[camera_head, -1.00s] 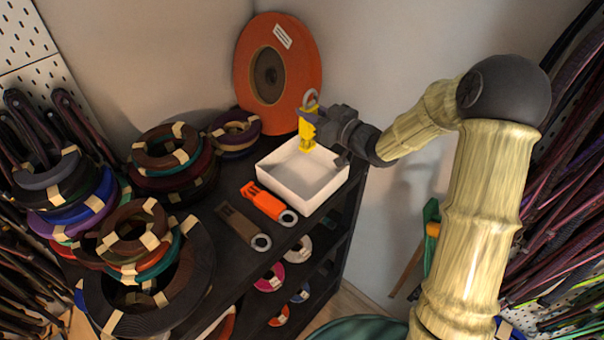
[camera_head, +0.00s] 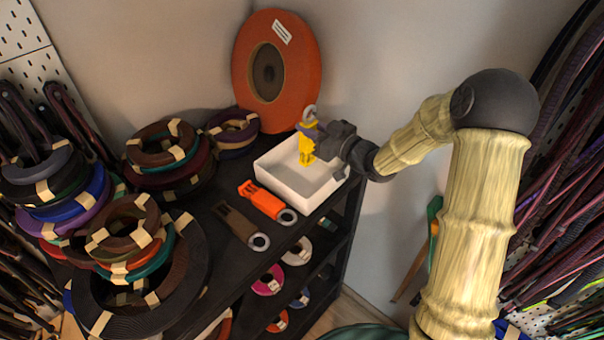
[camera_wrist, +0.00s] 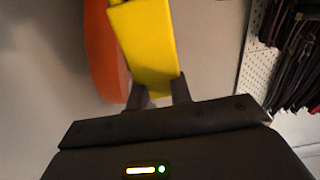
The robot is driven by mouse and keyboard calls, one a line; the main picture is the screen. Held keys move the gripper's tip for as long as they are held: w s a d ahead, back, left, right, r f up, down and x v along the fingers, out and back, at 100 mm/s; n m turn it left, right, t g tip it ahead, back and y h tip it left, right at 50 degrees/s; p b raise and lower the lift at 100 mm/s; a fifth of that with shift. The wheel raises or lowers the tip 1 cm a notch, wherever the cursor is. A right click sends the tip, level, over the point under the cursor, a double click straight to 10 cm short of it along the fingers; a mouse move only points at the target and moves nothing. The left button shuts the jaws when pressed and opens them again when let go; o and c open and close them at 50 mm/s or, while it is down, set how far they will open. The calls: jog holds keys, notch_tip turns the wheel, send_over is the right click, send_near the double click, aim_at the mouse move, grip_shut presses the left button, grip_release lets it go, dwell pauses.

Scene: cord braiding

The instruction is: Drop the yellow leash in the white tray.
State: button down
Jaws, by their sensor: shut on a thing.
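The yellow leash (camera_head: 306,149) is held upright in my gripper (camera_head: 312,134), with its metal ring at the top. In the head view its lower end overlaps the inside of the white tray (camera_head: 318,204); I cannot tell whether it touches the tray floor. The tray stands at the right end of the dark shelf top and looks otherwise empty. In the wrist view the yellow leash (camera_wrist: 146,45) sits between the two fingertips (camera_wrist: 160,92), which are shut on it.
An orange leash (camera_head: 260,199) and a brown leash (camera_head: 236,222) lie in front of the tray. A large orange spool (camera_head: 300,85) stands behind it against the wall. Stacked cord coils (camera_head: 165,150) fill the shelf's left side.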

jog(key=c, duration=1.2)
grip_release()
jog(key=shift+w+d, duration=0.1)
jog(key=shift+d, duration=0.1)
jog(key=shift+s+a, duration=0.2)
jog(key=shift+a, duration=0.1)
jog(key=shift+s+d, duration=0.15)
jog(key=shift+d, duration=0.3)
jog(key=b+v, duration=0.5)
jog(key=v, duration=1.1)
jog(key=shift+s+b, duration=0.35)
jog(key=shift+b, duration=0.05)
